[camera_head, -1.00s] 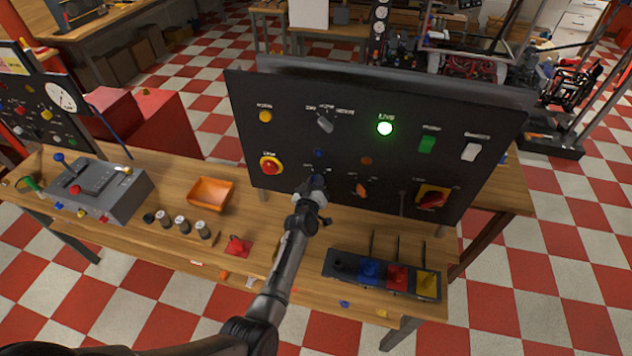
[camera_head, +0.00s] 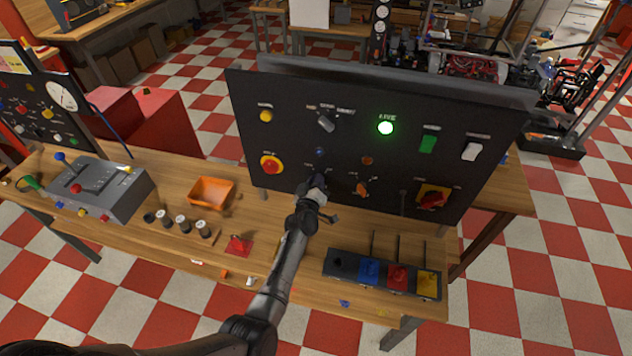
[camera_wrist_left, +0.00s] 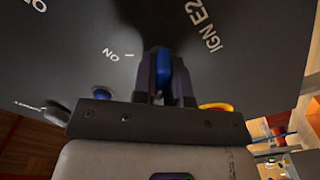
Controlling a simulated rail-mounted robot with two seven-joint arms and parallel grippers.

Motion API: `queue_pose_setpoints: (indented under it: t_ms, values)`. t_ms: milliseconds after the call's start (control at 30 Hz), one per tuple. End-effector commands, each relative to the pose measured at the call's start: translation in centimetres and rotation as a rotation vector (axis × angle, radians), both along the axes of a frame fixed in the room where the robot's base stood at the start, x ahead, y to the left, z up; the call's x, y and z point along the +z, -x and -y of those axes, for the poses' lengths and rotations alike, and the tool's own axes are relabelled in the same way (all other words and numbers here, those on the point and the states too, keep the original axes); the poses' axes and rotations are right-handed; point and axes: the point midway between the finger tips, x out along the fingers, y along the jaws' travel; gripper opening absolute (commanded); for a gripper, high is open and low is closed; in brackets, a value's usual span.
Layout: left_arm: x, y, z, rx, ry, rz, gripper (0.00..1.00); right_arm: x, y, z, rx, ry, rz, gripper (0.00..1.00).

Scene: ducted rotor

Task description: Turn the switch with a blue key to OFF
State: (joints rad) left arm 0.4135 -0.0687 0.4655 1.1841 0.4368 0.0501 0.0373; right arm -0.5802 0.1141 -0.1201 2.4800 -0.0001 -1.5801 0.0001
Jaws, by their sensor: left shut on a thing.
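The dark upright panel (camera_head: 300,95) stands on the wooden bench. My left gripper (camera_head: 319,182) is at its lower middle, below a small blue round part (camera_head: 319,152). In the left wrist view my left gripper (camera_wrist_left: 166,75) is shut on the blue key (camera_wrist_left: 165,72), close against the panel face. The labels "IGN E2" and "ON" show beside it there. The fingers and their dark shadow hide the switch body, so its exact angle cannot be told. My right gripper is not in view.
On the panel, a red stop button (camera_head: 271,166) sits left of my gripper. An orange key (camera_head: 362,188) and a red-and-yellow switch (camera_head: 432,199) sit to the right.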

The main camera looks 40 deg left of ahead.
Motion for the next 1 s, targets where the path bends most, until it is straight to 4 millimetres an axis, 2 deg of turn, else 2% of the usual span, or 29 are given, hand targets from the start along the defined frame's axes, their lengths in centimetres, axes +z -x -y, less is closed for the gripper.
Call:
queue_pose_setpoints:
  t_ms: [67,100,367,567,733,867,1000]
  values:
    - [-0.1,0.0,0.0,0.000,0.006,-0.001,0.00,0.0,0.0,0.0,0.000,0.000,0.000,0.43]
    - [-0.1,0.0,0.0,0.000,0.006,-0.001,0.15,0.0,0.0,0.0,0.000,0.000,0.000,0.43]
    - [-0.1,0.0,0.0,-0.001,0.003,-0.001,0.38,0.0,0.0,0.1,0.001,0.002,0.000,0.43]
    - [0.0,0.0,0.0,0.000,0.001,-0.001,0.38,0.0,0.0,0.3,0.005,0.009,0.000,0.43]
    - [0.2,0.9,0.5,-0.002,0.002,-0.003,0.38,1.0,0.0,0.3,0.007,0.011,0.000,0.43]
    - [0.4,2.7,1.2,-0.001,0.001,-0.004,0.38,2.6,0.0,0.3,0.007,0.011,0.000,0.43]
    - [0.5,5.4,2.5,-0.002,0.002,-0.005,0.38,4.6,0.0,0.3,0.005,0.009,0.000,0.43]
